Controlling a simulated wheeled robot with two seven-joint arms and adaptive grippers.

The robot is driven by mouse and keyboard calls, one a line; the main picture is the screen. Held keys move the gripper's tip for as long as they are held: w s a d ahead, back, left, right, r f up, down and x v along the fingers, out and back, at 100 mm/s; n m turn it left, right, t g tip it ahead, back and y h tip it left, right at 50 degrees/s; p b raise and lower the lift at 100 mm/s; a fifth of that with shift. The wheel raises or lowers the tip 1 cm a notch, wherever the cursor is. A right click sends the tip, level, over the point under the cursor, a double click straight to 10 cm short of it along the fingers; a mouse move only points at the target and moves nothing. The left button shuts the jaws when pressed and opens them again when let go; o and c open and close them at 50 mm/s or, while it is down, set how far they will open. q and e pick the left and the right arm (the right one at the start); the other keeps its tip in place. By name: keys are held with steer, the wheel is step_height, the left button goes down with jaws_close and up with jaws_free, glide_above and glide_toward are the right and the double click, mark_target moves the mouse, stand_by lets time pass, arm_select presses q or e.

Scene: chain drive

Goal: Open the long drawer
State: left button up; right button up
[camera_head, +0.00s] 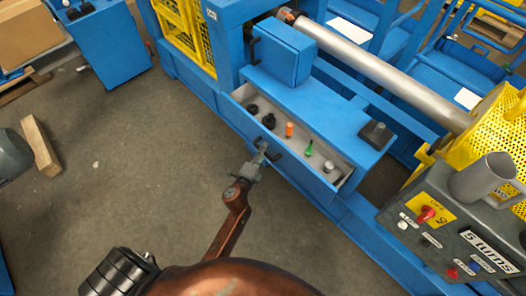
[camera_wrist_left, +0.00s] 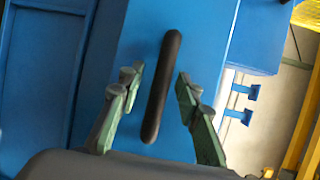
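The long blue drawer (camera_head: 304,178) is pulled partly out of the blue machine, and its grey inside shows from above. Its black bar handle (camera_head: 272,152) is on the front face. In the left wrist view the handle (camera_wrist_left: 162,88) stands between the two greenish fingers of my left gripper (camera_wrist_left: 160,84). A gap shows on each side of the handle, so the gripper looks open around it. In the head view my left gripper (camera_head: 259,157) is at the handle. My right gripper is not in view.
The drawer holds black pieces (camera_head: 268,121), an orange piece (camera_head: 289,129), a green piece (camera_head: 309,149) and a grey piece (camera_head: 328,166). A blue box (camera_head: 283,52) sits above it. A grey control panel (camera_head: 440,225) stands at right. The floor at left is mostly clear.

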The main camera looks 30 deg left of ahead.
arm_select(q)
steer(key=shift+s, duration=0.25)
steer(key=s+d+r, duration=0.1)
steer(key=s+r, duration=0.1)
steer(key=s, duration=0.9)
steer(key=shift+s, duration=0.15)
